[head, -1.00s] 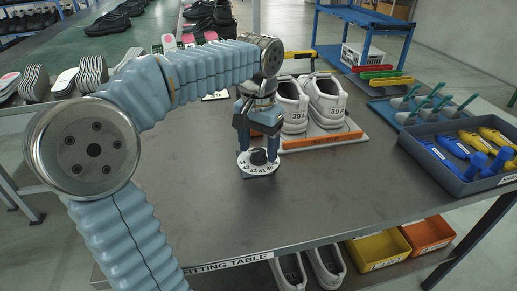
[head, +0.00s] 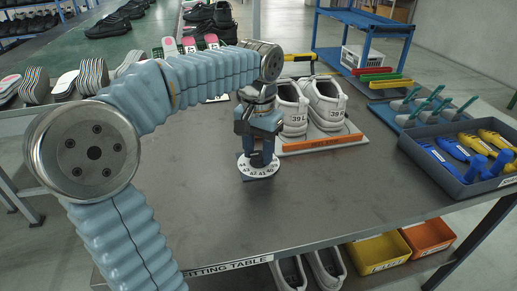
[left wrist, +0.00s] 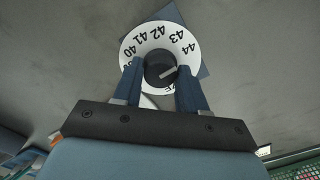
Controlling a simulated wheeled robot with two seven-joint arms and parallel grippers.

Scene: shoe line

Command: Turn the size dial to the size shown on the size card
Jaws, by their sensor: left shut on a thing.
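The size dial (head: 245,171) is a white disc with black numbers and a dark centre knob, on the table. In the left wrist view, the dial (left wrist: 141,44) shows 40 to 44 along its upper arc. Its knob (left wrist: 160,65) has a pale pointer mark slanting to the right; which number it marks I cannot tell for sure. My left gripper (head: 259,160) points down and is shut on the knob; in the wrist view its fingers (left wrist: 160,78) stand on both sides of it. A white card (head: 217,98) lies partly behind my arm; its print is unreadable. My right gripper is out of view.
White shoes (head: 325,104) marked 39 stand on a board with an orange front (head: 318,143), close to the right of my gripper. A grey tray (head: 462,190) of blue and yellow tools is at the right. The table front is clear.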

